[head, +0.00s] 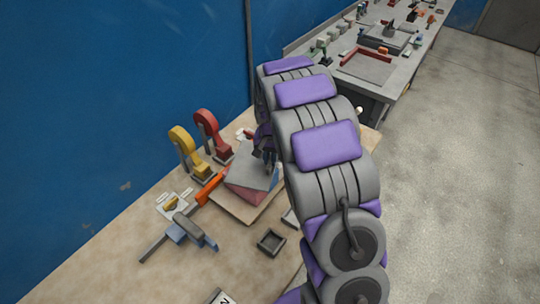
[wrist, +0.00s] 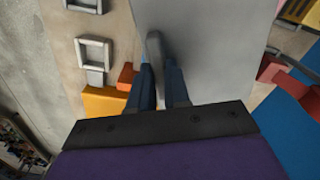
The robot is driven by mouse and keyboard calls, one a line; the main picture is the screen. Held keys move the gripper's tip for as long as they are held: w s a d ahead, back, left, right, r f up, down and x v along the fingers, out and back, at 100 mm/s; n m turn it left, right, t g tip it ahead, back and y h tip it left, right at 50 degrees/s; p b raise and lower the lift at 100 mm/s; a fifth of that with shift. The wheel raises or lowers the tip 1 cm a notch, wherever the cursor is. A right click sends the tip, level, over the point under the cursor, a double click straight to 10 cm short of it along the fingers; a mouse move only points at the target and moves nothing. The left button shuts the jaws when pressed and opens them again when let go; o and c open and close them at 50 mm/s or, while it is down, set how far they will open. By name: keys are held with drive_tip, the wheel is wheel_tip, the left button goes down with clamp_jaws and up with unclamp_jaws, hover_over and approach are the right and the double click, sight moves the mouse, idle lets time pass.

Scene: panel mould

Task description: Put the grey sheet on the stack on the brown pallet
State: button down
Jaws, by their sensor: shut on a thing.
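My gripper (head: 266,156) is shut on the grey sheet (head: 247,172), pinching it near one edge. In the head view the sheet is over a stack with a reddish-pink side (head: 243,194). This stack sits on the brown pallet (head: 238,211). The sheet looks slightly tilted; I cannot tell whether it touches the stack. In the wrist view the grey sheet (wrist: 212,50) extends away from my gripper's dark blue fingers (wrist: 161,72) and hides most of what lies under it. My arm covers the right side of the pallet in the head view.
A yellow clamp (head: 183,145) and a red clamp (head: 210,130) stand by the blue wall behind the pallet. An orange bar (head: 210,188) and a blue-grey tool (head: 190,230) lie to its left. The bench's near left is clear.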

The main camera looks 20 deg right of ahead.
drive_tip(key=shift+f, duration=0.55)
idle(0.4)
drive_tip(key=c, duration=1)
unclamp_jaws()
wheel_tip(320, 180, up, 17)
drive_tip(key=p, duration=0.3)
drive_tip(key=shift+r, duration=0.15)
